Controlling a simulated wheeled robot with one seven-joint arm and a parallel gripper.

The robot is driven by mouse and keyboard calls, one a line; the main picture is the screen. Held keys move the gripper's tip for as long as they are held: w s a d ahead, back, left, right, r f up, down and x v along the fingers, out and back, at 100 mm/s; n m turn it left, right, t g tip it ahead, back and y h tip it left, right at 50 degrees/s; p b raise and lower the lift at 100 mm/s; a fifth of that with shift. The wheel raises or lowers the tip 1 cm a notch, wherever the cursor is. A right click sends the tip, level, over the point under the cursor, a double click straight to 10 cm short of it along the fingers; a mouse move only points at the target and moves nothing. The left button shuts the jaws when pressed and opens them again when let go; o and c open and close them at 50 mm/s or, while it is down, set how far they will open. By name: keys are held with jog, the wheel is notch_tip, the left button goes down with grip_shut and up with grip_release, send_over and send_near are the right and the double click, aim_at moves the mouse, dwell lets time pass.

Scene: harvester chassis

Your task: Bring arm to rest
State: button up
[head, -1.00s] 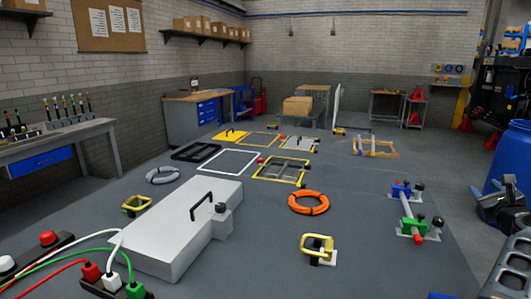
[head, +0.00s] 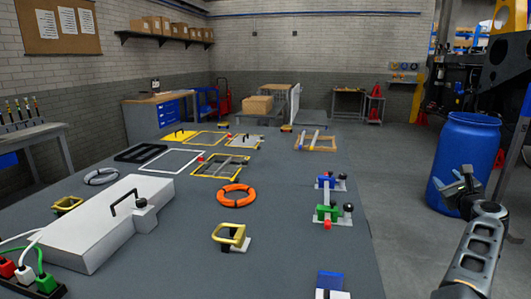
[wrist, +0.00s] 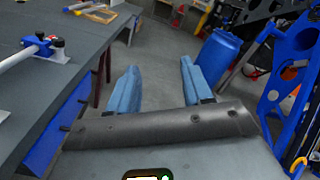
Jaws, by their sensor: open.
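My gripper (head: 462,190) is at the right of the head view, on my raised arm. It is beyond the right edge of the grey table (head: 300,262), in front of the blue barrel. In the wrist view my gripper (wrist: 156,88) shows two blue fingers spread apart with nothing between them. The floor lies beyond the fingers, and the table's side is to their left.
A blue barrel (head: 465,155) stands on the floor right of the table. Near the table's right edge is a bar fixture with blue and green clamps (head: 328,200). A white box (head: 100,225), an orange ring (head: 236,195) and several frames lie on the table.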

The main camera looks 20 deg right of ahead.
jog(key=s+a+f+n+g, duration=0.2)
jog(key=s+a+f+n, duration=0.5)
jog(key=s+f+n, duration=0.4)
jog(key=s+a+f+n+y, duration=0.1)
jog(key=s+a+f+n, duration=0.3)
jog(key=a, duration=0.4)
jog(key=s+a+f+n+y, duration=0.1)
jog(key=s+a+f+n, duration=0.1)
jog(key=s+a+n, duration=0.4)
jog(key=s+a+n+t+y, duration=0.15)
jog(key=s+a+n, duration=0.35)
jog(key=a, duration=0.5)
jog(key=s+a+n+y, duration=0.2)
jog(key=s+a+n, duration=0.2)
jog(key=s+a, duration=0.4)
jog(key=s+a+r+n+y, duration=0.2)
jog(key=s+a+r+n, duration=0.1)
jog(key=s+a+r, duration=0.2)
jog(key=s+a+r+n+y, duration=0.2)
jog(key=s+a+r+n, duration=0.2)
jog(key=a, duration=0.6)
jog(key=shift+s+a+r, duration=0.3)
jog(key=shift+s+r, duration=0.35)
jog(key=shift+s, duration=0.3)
jog(key=shift+y, duration=0.25)
